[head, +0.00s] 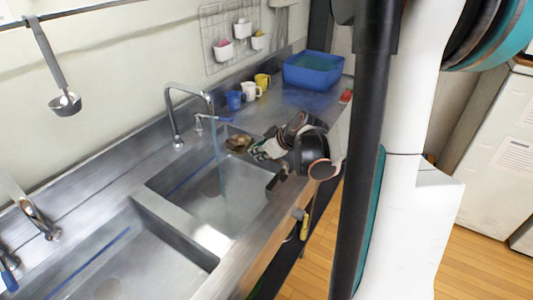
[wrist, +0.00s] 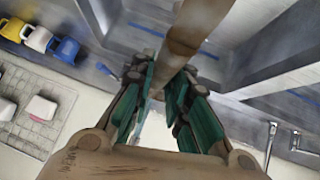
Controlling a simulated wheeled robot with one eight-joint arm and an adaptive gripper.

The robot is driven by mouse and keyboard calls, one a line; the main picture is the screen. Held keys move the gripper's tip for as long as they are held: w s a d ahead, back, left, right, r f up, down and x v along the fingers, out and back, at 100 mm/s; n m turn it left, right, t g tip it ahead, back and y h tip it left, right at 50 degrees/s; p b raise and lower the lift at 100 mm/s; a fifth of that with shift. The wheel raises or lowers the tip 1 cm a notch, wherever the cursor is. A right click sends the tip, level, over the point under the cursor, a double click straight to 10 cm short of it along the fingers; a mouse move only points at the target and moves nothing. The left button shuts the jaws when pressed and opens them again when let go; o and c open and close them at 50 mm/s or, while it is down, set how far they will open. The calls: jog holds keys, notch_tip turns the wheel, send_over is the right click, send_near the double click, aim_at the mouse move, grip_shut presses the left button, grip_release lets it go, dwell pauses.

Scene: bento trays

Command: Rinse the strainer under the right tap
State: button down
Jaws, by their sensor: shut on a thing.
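My gripper (head: 262,150) is over the right end of the right basin (head: 172,210). In the wrist view, its teal-padded fingers (wrist: 168,85) are closed on a brown, flat-looking strip (wrist: 190,35), which appears to be part of the strainer. In the head view, a small brownish shape, probably the strainer (head: 239,142), shows just left of the fingers near the basin's back right corner. Its bowl is not clear in either view. The right tap (head: 190,92) runs a thin water stream (head: 217,150) into the basin. The brownish shape is right of the stream and apart from it.
Blue, white and yellow mugs (head: 249,91) stand behind the basin, and a blue tub (head: 313,70) is at the far counter end. The left basin (head: 105,275) is empty. A ladle (head: 62,100) hangs on the wall, and a wire rack (head: 230,35) holds small cups.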

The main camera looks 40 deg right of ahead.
aim_at(239, 145)
jog(key=shift+w+a+f+b, duration=0.3)
jog(key=shift+w+a, duration=0.3)
jog(key=shift+w, duration=0.85)
jog(key=shift+w+a+f+b, duration=0.3)
jog(key=shift+w+a, duration=0.3)
jog(key=shift+w, duration=0.85)
jog(key=shift+w+a+f+b, duration=0.3)
jog(key=shift+w+a, duration=0.3)
jog(key=shift+w, duration=0.85)
jog(key=shift+d, duration=0.15)
jog(key=shift+w+d, duration=0.25)
jog(key=shift+d, duration=0.2)
jog(key=shift+s+a, duration=0.1)
jog(key=shift+a, duration=0.05)
jog(key=shift+s+a, duration=0.15)
jog(key=shift+a, duration=0.3)
jog(key=shift+s+d, duration=0.5)
jog(key=shift+s, duration=0.75)
jog(key=shift+s+d, duration=0.5)
jog(key=shift+s, duration=0.75)
jog(key=shift+s+d, duration=0.5)
jog(key=shift+s, duration=0.75)
